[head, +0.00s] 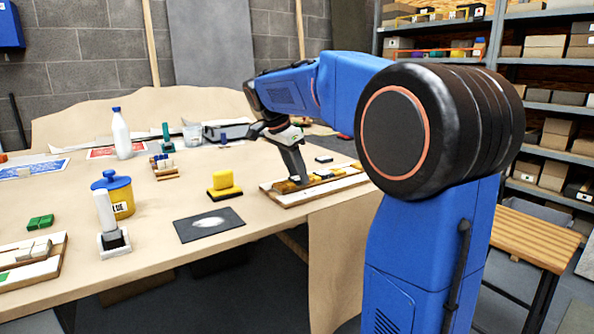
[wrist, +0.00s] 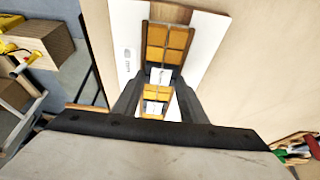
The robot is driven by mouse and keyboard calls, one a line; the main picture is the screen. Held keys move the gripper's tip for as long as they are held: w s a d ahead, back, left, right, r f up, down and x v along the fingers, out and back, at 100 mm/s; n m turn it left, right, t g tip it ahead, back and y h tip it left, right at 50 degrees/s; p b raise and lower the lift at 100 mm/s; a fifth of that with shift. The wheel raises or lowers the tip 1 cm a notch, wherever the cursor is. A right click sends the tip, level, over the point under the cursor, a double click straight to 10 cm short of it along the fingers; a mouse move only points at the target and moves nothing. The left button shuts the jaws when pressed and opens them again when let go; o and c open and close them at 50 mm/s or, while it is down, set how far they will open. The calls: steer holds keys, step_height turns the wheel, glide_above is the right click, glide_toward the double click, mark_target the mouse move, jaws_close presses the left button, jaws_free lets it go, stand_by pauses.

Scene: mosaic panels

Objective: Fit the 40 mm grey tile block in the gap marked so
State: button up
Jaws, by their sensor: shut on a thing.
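My gripper (wrist: 160,80) points down at a white mosaic panel (wrist: 128,25), its fingers on either side of a small greyish block (wrist: 161,75). I take this to be the grey tile block; its size mark cannot be read. Yellow-orange tiles (wrist: 166,45) lie in the panel's channel beyond the block, and more yellow tiles (wrist: 155,96) show between the fingers nearer me. I cannot tell whether the block is seated.
Left of the panel are a dark mat (head: 190,230), a yellow sponge-like block (head: 224,186), a brush-like tool (head: 106,220) and a yellow pot with blue lid (head: 118,200). A white bottle (head: 121,135) stands farther back. Another panel (head: 40,272) lies at the table's left.

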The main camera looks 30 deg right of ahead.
steer(key=shift+f, duration=0.1)
steer(key=o, duration=1.1)
steer(key=shift+o, duration=0.2)
steer(key=v, duration=1.7)
steer(key=shift+a, duration=0.1)
steer(key=s+a+f+n+t+y, duration=0.1)
steer(key=s+a+f+n, duration=0.2)
steer(key=s+f+n, duration=0.3)
steer(key=s+a+f+n+t+y, duration=0.2)
steer(key=s+f+n, duration=0.3)
steer(key=s+f, duration=0.9)
steer(key=s+a+f+n+t+y, duration=0.1)
steer(key=s+a+f+n, duration=0.3)
steer(key=s+f, duration=0.6)
step_height(320, 180, down, 4)
steer(key=n, duration=0.2)
steer(key=shift+n+t, duration=0.3)
